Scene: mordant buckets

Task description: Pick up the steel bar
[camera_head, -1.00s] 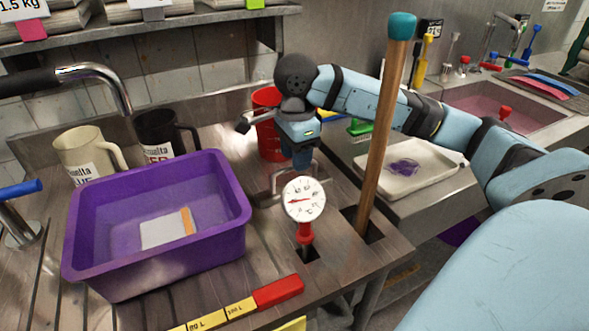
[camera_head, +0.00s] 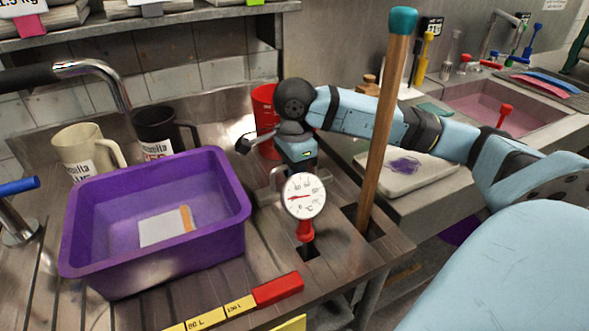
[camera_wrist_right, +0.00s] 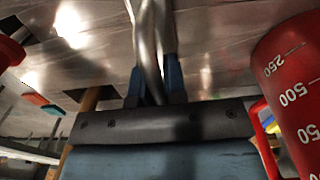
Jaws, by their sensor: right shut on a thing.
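The steel bar (camera_wrist_right: 148,40) is a shiny, bent metal piece, seen between my right gripper's blue fingers (camera_wrist_right: 155,82) in the right wrist view. My right gripper (camera_head: 300,152) is shut on it. In the head view a short stretch of the bar (camera_head: 279,180) shows just left of the dial thermometer, over the steel drainboard. The dial hides the fingertips and most of the bar, so I cannot tell whether it is clear of the surface. My left gripper is not in view.
The white dial thermometer (camera_head: 304,195) stands right in front of my right gripper. A wooden pole (camera_head: 382,130) rises to its right. A red measuring jug (camera_head: 264,110) is close behind. A purple tub (camera_head: 150,260) stands left, with two jugs behind it.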

